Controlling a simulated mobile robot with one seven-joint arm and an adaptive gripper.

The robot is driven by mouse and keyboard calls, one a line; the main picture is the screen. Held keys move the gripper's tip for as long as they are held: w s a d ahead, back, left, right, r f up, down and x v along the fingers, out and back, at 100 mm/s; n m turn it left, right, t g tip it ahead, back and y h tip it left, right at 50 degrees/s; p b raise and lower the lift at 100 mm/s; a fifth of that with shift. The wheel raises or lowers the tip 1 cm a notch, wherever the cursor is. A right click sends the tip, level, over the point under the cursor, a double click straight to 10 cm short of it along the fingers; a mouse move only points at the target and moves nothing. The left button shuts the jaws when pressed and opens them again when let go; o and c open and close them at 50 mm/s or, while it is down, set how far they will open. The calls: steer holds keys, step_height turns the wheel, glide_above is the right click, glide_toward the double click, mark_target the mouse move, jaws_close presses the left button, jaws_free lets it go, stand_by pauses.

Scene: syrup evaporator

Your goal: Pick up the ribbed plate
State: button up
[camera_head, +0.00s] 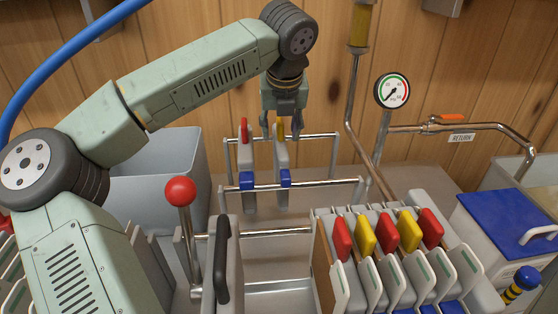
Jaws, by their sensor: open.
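Two pale grey plates hang side by side on a metal rail rack in the middle. The left plate (247,165) has a red tab on top and a blue part lower down. The right plate (281,160) has a yellow tab and a blue part. I cannot make out ribs on either face, so I cannot tell which is the ribbed plate. My gripper (282,128) points down over the right plate. Its fingers are apart, one on each side of the yellow tab in this view. Whether they touch it is unclear.
A press (372,268) with several plates with red and yellow tabs stands at front right. A red-knobbed lever (181,192) and a black handle (222,260) rise at front left. A pressure gauge (392,91), pipes and a blue-lidded box (505,235) are at right. A grey bin (170,185) stands behind my arm.

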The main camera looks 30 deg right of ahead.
steer(key=shift+p+x, duration=1.25)
steer(key=shift+x, duration=1.6)
steer(key=shift+w+d+r, duration=0.1)
steer(key=shift+w, duration=0.05)
steer(key=shift+c, duration=0.2)
jaws_close()
steer(key=shift+r, duration=0.15)
